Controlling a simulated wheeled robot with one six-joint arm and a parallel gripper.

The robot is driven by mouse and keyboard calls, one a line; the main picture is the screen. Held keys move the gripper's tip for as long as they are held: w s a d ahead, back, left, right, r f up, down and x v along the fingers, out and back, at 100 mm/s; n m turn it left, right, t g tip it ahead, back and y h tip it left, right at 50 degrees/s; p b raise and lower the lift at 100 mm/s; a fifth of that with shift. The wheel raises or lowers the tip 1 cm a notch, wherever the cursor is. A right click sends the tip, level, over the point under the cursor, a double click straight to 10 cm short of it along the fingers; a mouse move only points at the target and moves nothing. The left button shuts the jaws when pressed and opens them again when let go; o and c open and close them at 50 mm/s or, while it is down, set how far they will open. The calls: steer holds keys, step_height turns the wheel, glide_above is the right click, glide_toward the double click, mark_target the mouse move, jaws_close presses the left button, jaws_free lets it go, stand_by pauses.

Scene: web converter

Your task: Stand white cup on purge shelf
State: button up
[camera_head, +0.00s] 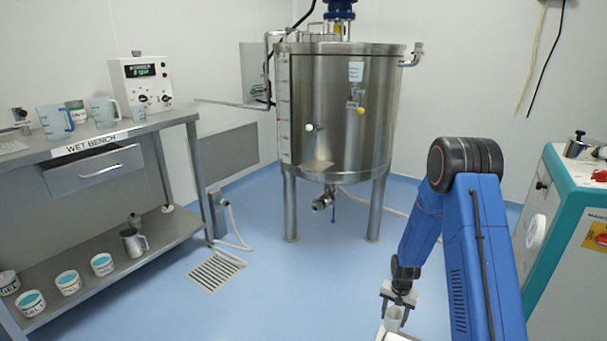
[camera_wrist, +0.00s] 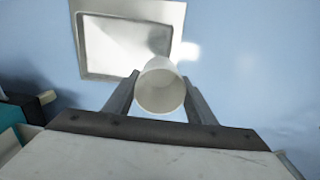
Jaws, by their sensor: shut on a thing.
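My gripper (camera_head: 398,297) is at the lower right of the head view, pointing down, with its fingers shut on the white cup (camera_head: 393,319). In the wrist view the cup (camera_wrist: 160,88) sits between the two fingers, its round open mouth facing the camera. Just below the cup in the head view is the corner of a pale tray-like surface (camera_head: 383,335), cut off by the frame edge. In the wrist view a metal tray or shelf with a raised rim (camera_wrist: 84,50) lies beyond the cup. I cannot tell whether the cup touches it. No label identifies the purge shelf.
A steel tank (camera_head: 340,120) on legs stands at the back. The wet bench (camera_head: 185,117) at left holds jugs and a meter, with tubs on its lower shelf. A teal and white machine (camera_head: 570,230) stands at right. The blue floor between is mostly clear.

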steer(key=w+a+r+n, duration=0.1)
steer(key=w+a+n, duration=0.1)
steer(key=a+n, duration=0.3)
steer(key=shift+w+a+r+n, duration=0.15)
steer(key=shift+w+r+n, duration=0.25)
steer(key=shift+n, duration=0.3)
